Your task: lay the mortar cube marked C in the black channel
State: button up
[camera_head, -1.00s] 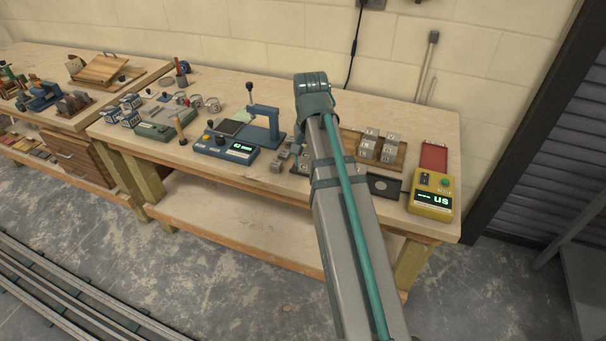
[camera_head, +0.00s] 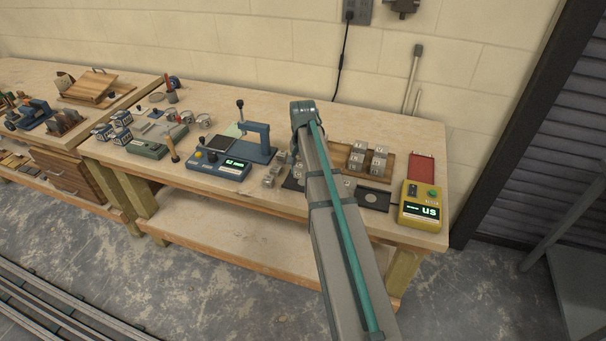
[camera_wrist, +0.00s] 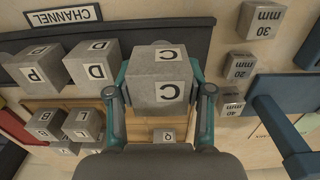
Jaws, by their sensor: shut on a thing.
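The grey mortar cube marked C (camera_wrist: 158,78) is between the two teal fingers of my gripper (camera_wrist: 160,92), which is shut on it. In the wrist view the held cube overlaps the near side of the black channel (camera_wrist: 190,42), which has a CHANNEL label (camera_wrist: 63,16). Its height above the channel is hard to tell. In the head view my arm hides the gripper and much of the channel.
A wooden tray (camera_wrist: 50,106) with several lettered cubes lies below the channel in the wrist view. A blue press (camera_head: 256,140) and a yellow meter (camera_head: 420,205) flank the area.

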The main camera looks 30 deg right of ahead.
aim_at(303, 182)
jog(key=shift+w+d+f+p, duration=0.1)
jog(key=shift+w+f+p, duration=0.1)
jog(key=shift+f+p, duration=0.35)
jog(key=shift+w+d+f+p, duration=0.15)
jog(key=shift+f+p, duration=0.1)
jog(key=shift+f, duration=1.2)
jog(key=shift+f, duration=0.1)
jog(key=o, duration=1.1)
notch_tip(303, 182, up, 12)
jog(key=b, duration=0.3)
jog(key=shift+a, duration=0.1)
